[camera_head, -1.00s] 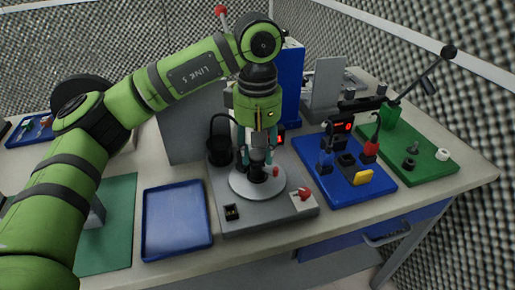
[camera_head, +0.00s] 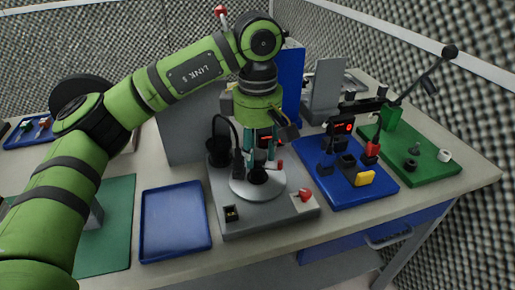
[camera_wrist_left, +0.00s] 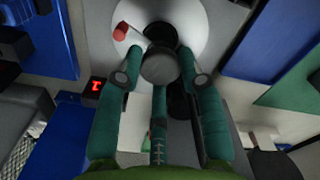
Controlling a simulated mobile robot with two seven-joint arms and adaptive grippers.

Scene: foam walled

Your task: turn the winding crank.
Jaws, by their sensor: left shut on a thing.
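The winding crank stands over a pale round disc (camera_head: 258,185) on a grey machine base (camera_head: 232,212). Its small red grip (camera_head: 280,163) points to the right and shows in the left wrist view (camera_wrist_left: 121,31) beyond the fingers. My left gripper (camera_head: 261,160) comes down over it from above, with its teal fingers closed around a grey round hub (camera_wrist_left: 159,66) of the crank. The fingers hide part of the hub and shaft in the head view. My right gripper is in no view.
A blue tray (camera_head: 176,220) lies to the left. A blue board (camera_head: 345,190) and a green board (camera_head: 428,166) with fixtures lie to the right.

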